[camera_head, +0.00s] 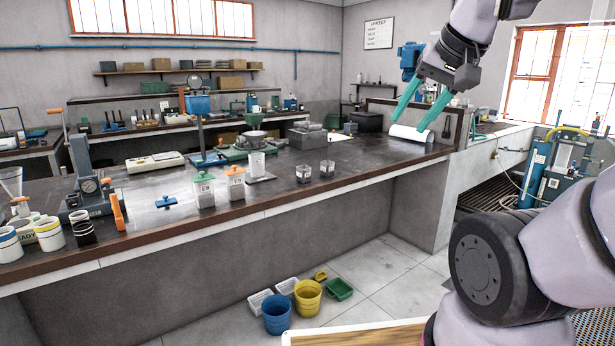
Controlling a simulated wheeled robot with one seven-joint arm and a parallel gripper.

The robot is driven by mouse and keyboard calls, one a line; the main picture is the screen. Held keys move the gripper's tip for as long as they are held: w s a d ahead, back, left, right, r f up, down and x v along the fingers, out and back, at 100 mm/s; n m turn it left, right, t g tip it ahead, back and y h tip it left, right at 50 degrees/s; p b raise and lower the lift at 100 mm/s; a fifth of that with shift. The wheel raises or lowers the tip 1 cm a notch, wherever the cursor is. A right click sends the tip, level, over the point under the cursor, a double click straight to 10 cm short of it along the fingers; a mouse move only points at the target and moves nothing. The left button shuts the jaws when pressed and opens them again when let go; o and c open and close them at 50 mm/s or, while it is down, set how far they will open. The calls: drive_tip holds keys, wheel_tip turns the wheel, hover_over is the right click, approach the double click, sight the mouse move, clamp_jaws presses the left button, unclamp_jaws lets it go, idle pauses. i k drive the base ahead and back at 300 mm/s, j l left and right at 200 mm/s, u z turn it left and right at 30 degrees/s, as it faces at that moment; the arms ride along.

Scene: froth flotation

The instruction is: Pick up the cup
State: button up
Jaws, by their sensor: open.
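My gripper (407,125), with two long teal fingers, is open at the right end of the long dark bench. Its fingertips appear just above or beside a white cylinder (408,134) lying on its side; contact cannot be told. This cylinder has a dark end at the right, and I cannot tell whether it is a cup or a roll. Several white cups with coloured bands stand at the bench's left end, among them a yellow-banded cup (48,234) and a blue-banded cup (9,245). A black-striped cup (83,232) stands beside them, all far from my gripper.
The bench (350,187) bears two small clear containers (327,169) (303,174), two lidded jars (204,192) (236,185) and a grey press (82,187). Buckets (277,314) (307,299) stand on the floor. The bench's right-middle top is mostly clear.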

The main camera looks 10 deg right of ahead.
sight(304, 172)
drive_tip(key=i+j+u, duration=0.1)
drive_tip(key=i+j, duration=0.15)
drive_tip(key=i, duration=0.2)
drive_tip(key=i+j+u, duration=0.1)
drive_tip(key=i, duration=0.35)
drive_tip(key=i+j+u, duration=0.15)
drive_tip(key=i, duration=0.3)
drive_tip(key=j, duration=0.1)
